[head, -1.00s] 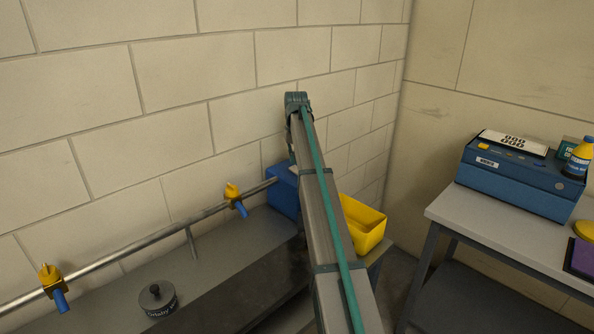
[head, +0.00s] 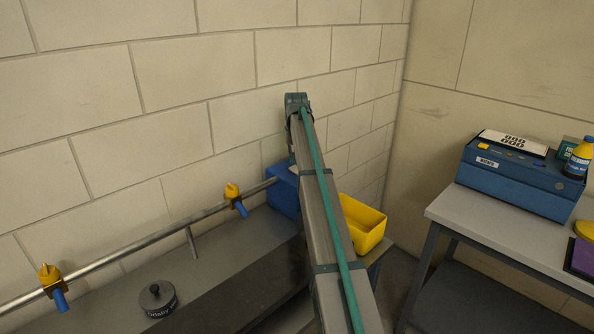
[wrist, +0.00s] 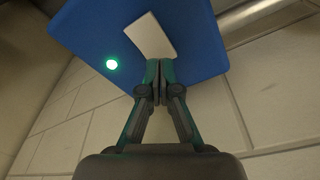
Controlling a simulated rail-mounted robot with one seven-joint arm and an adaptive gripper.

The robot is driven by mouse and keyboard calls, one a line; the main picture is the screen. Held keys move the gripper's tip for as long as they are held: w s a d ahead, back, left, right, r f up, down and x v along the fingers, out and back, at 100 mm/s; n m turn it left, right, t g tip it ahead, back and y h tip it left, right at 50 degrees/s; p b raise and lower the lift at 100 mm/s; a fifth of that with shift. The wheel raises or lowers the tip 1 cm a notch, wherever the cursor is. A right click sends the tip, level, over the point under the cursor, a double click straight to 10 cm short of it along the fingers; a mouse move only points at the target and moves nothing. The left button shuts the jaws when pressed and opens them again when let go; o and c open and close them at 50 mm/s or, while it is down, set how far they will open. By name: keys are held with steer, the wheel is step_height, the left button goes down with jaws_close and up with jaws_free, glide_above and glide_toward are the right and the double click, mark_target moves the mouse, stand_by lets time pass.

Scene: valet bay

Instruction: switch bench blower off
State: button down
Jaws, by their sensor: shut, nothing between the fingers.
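A blue box (head: 283,191), which appears to be the bench blower, stands at the far end of the grey bench against the wall. My arm hides part of it in the head view. In the wrist view the blue box (wrist: 95,35) fills the upper middle, with a lit green lamp (wrist: 111,64) and a pale flat switch-like plate (wrist: 148,36) on its face. My gripper (wrist: 159,72) is shut and empty, its fingertips at the lower end of the pale plate. I cannot tell whether they touch it. My gripper is hidden in the head view.
A metal pipe (head: 150,231) with yellow-and-blue taps runs along the wall to the box. A dark lidded pot (head: 158,300) sits on the bench. A yellow bin (head: 362,224) stands right of my arm. A table (head: 510,233) at right holds a blue machine (head: 520,178).

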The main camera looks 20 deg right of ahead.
mark_target(294, 168)
steer(key=shift+f, duration=0.95)
stand_by(0.5)
steer(key=shift+r+p, duration=1.7)
steer(key=shift+r, duration=1.85)
